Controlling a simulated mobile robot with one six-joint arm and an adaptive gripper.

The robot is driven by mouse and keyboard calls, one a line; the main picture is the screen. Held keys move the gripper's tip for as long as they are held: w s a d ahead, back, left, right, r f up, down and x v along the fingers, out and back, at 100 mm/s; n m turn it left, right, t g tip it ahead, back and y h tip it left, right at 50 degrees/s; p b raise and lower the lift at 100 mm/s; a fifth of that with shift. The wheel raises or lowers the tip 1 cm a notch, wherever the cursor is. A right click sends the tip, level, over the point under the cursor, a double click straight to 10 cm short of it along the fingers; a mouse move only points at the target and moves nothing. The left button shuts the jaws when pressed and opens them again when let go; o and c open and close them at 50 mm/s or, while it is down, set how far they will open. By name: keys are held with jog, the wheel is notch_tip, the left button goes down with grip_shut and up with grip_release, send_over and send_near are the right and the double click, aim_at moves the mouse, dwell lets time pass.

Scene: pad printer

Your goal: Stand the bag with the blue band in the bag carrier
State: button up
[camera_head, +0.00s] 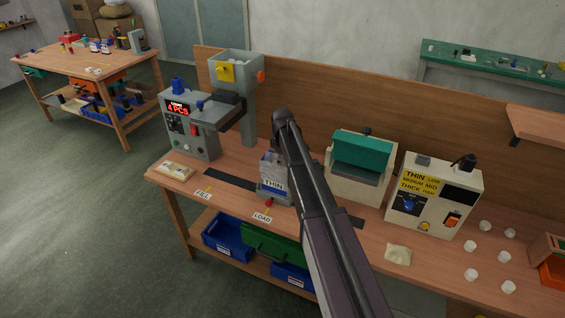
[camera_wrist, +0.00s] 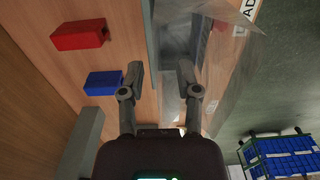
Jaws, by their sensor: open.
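The bag with the blue band (camera_head: 273,183), marked THIN, is upright at the grey bag carrier (camera_head: 266,198) beside the LOAD label in the head view. I cannot tell how deep it sits. In the wrist view, clear film (camera_wrist: 232,70) is spread just right of my gripper (camera_wrist: 161,72), over a grey trough-like part. My gripper's two fingers are apart, with the film's left part near the right finger. I see nothing clamped between them. In the head view my arm hides the gripper.
The machine with a teal lid (camera_head: 361,155) and the control box (camera_head: 435,195) stand right of the carrier. A pale pouch (camera_head: 397,254) and several white cups (camera_head: 471,274) lie further right. The filling machine (camera_head: 236,100) stands left. Red (camera_wrist: 80,35) and blue (camera_wrist: 103,83) blocks show in the wrist view.

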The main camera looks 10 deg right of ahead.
jog(key=shift+r, duration=0.15)
notch_tip(320, 180, up, 12)
jog(key=p, duration=1.2)
dwell(0.7)
jog(key=s+m, duration=1)
jog(key=s, duration=1.9)
jog(key=shift+m, duration=0.4)
